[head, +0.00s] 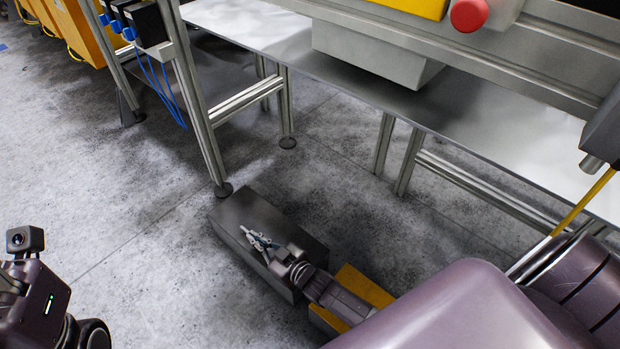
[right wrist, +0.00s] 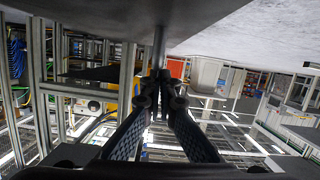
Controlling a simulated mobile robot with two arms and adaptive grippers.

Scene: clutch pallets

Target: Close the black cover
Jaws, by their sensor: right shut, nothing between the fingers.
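A long dark grey box (head: 238,212) lies on the floor in the head view. Its top looks flat, and I cannot tell whether it is the black cover or has an open lid. My right gripper (head: 248,236) is over the box's top in the head view, pointing to the upper left. Its fingers are shut and empty. In the right wrist view the gripper's fingertips (right wrist: 160,84) meet in front of a thin grey post. I cannot tell whether they touch the box. My left arm's wrist part shows at the lower left, but its gripper is out of view.
A yellow block (head: 362,285) lies partly under my right arm. A metal workbench (head: 480,118) with frame legs stands behind, with a red button (head: 469,15) above. A frame post (head: 200,110) stands close to the box. The floor at left is clear.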

